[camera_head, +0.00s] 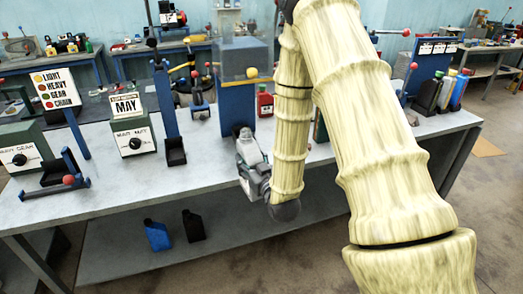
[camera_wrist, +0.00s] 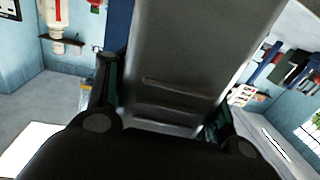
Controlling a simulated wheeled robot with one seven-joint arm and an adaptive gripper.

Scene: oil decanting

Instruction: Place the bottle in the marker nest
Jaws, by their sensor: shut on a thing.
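My gripper (camera_head: 248,160) is over the front part of the bench, before a tall blue post. In the wrist view its two dark fingers (camera_wrist: 163,105) are shut on both sides of a grey bottle (camera_wrist: 185,55), whose ribbed face fills the middle. The bottle's far end is cut off by the frame. The marker nest cannot be identified for sure; black holders stand at a blue post (camera_head: 172,150) and at the bench's left (camera_head: 58,172).
A grey bench (camera_head: 110,185) carries a MAY dial box (camera_head: 134,138), a GEAR dial box (camera_head: 20,155) and a sign (camera_head: 53,90). A red bottle (camera_head: 265,103) stands behind my arm. Several bottles (camera_head: 445,93) stand at the right. Blue (camera_head: 158,235) and black (camera_head: 194,226) bottles are on the lower shelf.

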